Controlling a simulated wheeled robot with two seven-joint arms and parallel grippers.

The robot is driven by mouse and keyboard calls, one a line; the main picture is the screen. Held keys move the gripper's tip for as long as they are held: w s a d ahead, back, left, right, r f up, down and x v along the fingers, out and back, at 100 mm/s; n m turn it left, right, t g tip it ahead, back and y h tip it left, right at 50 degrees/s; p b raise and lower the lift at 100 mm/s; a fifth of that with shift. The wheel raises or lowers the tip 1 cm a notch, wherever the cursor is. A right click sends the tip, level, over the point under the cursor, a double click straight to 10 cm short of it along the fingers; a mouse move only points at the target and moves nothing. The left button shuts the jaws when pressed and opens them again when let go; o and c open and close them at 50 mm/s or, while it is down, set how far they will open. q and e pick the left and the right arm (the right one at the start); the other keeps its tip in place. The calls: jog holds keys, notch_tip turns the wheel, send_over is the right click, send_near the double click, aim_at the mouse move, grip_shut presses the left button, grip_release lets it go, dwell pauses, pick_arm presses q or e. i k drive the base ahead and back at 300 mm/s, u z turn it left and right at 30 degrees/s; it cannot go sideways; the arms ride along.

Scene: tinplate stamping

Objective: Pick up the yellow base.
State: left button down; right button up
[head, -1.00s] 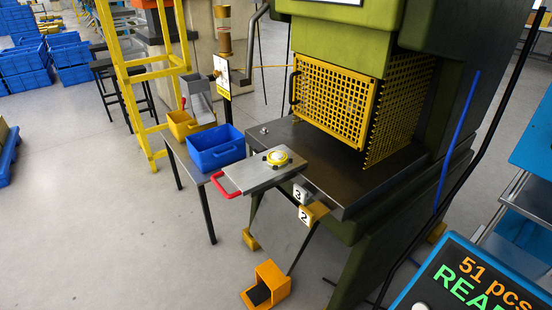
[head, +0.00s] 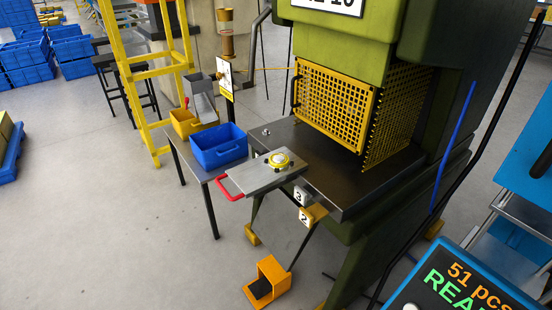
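A round yellow piece with a pale centre (head: 279,161), likely the yellow base, sits on a flat grey plate (head: 247,178). The plate has a red handle (head: 229,190) at its left end and lies at the front left edge of the dark press table. The yellow piece is small here and its details are hard to make out. Neither of my grippers is in view.
A green press with a yellow mesh guard (head: 335,103) stands behind the dark press table (head: 385,185). A blue bin (head: 219,147) and a yellow bin (head: 186,123) sit on a side table. An orange pedal box (head: 267,283) is on the floor. A screen (head: 465,285) fills the lower right.

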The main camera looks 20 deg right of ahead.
aim_at(279, 161)
jog(key=u, duration=0.95)
jog(key=i, duration=1.3)
jog(key=z, duration=1.75)
